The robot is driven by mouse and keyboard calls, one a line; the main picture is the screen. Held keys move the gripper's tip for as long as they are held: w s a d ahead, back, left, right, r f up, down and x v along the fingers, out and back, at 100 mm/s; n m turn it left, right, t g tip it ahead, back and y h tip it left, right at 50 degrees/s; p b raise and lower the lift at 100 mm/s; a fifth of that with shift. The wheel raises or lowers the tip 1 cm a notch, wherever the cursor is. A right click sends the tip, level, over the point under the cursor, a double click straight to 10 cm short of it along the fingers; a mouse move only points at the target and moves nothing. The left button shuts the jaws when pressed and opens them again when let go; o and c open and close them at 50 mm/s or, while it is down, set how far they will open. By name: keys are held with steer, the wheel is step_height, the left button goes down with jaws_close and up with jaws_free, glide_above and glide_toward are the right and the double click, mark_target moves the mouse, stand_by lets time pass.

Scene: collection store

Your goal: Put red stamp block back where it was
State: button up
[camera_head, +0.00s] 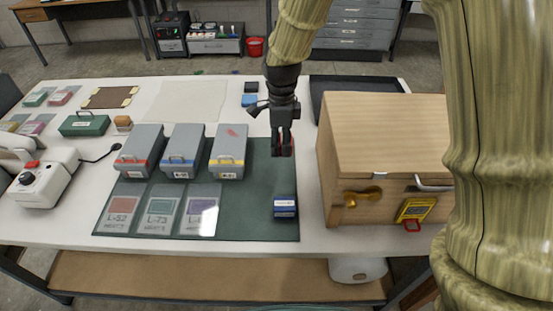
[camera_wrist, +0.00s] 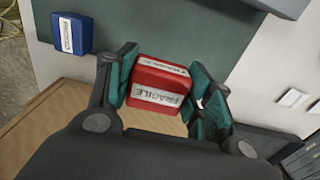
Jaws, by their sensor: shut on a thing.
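The red stamp block (camera_wrist: 160,85) has white labels reading "FRAGILE" and sits between my fingers in the wrist view. My gripper (camera_wrist: 164,74) is shut on it. In the head view my gripper (camera_head: 282,146) hangs over the right part of the dark green mat (camera_head: 255,225), and only slivers of red show between its fingers. A blue stamp block (camera_head: 285,206) with a white label stands on the mat near its front right, nearer the front edge than my gripper. It also shows at the upper left of the wrist view (camera_wrist: 73,33).
Three grey boxes (camera_head: 183,152) with red, blue and yellow bands stand on the mat, with labelled cards (camera_head: 159,210) before them. A wooden cabinet (camera_head: 385,150) stands close on the right. Small black (camera_head: 251,87) and blue (camera_head: 249,100) pieces lie behind.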

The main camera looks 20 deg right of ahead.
mark_target(281, 174)
steer(key=shift+s+a+f, duration=0.1)
steer(key=shift+s+f, duration=0.05)
steer(key=shift+f, duration=0.1)
steer(key=shift+s+f+p, duration=0.6)
steer(key=shift+s+f, duration=0.45)
steer(key=shift+f, duration=0.05)
steer(key=w+f, duration=0.2)
steer(key=f, duration=0.1)
steer(key=shift+s+f+p, duration=0.35)
steer(key=shift+s+p, duration=0.05)
steer(key=shift+s, duration=0.1)
steer(key=shift+w+f+p, duration=0.15)
steer(key=shift+w+f, duration=0.05)
steer(key=shift+f, duration=0.6)
steer(key=shift+w+f+p, duration=0.15)
steer(key=shift+f, duration=0.6)
steer(key=shift+s+r, duration=0.2)
steer(key=shift+s, duration=0.05)
steer(key=o, duration=0.4)
steer(key=shift+w+f, duration=0.1)
steer(key=shift+f, duration=0.15)
steer(key=o, duration=0.3)
steer(key=shift+o, duration=0.7)
